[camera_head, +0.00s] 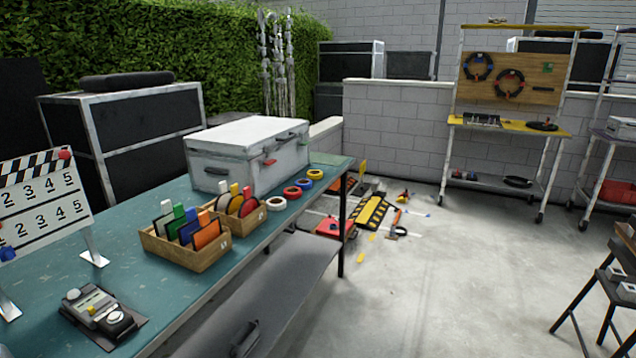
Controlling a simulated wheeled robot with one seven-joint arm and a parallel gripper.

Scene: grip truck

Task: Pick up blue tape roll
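The blue tape roll (304,186) lies flat on the teal table top (150,290), near its right edge. It is in a slanting row of tape rolls, between a red roll (292,194) in front and a yellow roll (315,177) behind. A white roll (276,206) lies at the near end of the row. The rolls are small here, and I cannot tell whether neighbours touch. My gripper is not in view.
A white case (245,142) stands just left of the rolls. Wooden boxes of coloured pieces (185,257) stand nearer. A clapperboard (40,205) and a grey device (98,312) are at the left.

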